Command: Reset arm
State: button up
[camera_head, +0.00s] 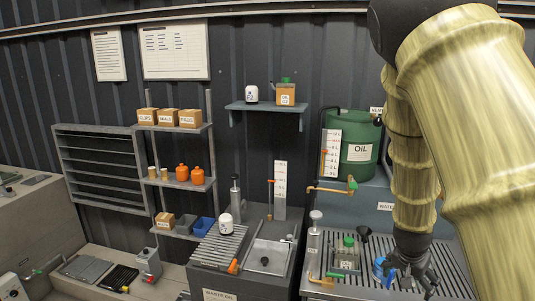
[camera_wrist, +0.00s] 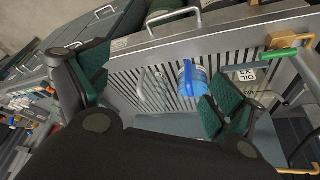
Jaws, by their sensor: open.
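My gripper (camera_head: 411,277) is at the lower right of the head view, low over the slatted drain top of the right bench. Its fingers are spread apart. In the wrist view my gripper (camera_wrist: 150,95) shows two green-padded fingers wide apart with nothing between the pads.
A clear container with a green cap (camera_head: 347,253) and a grey pump (camera_head: 314,247) stand left of the jug. A green oil drum (camera_head: 357,145) and orange-handled tap (camera_head: 335,188) are behind. A waste oil bench (camera_head: 217,279) is at centre. The wall shelf (camera_head: 262,106) is above.

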jog(key=s+a+f+n+g+b, duration=0.15)
jog(key=s+f, duration=0.25)
jog(key=f, duration=0.4)
jog(key=s+a+f+n, duration=0.2)
jog(key=s+f, duration=0.2)
jog(key=f, duration=0.3)
jog(key=s+a+f+n, duration=0.15)
jog(key=s+f, duration=0.25)
jog(key=f, duration=0.4)
jog(key=s+a+f+n+y, duration=0.1)
jog(key=s+a+f, duration=0.2)
jog(key=s, duration=0.4)
jog(key=s+a+f+n+g+y+b, duration=0.1)
jog(key=s+a+f, duration=0.3)
jog(key=s+f, duration=0.2)
jog(key=s+a+f+n+y+b, duration=0.1)
jog(key=s+a+f, duration=0.3)
jog(key=s, duration=0.5)
jog(key=shift+f+n, duration=0.45)
jog(key=shift+n, duration=0.15)
jog(key=shift+s+g, duration=0.1)
jog(key=shift+g, duration=0.15)
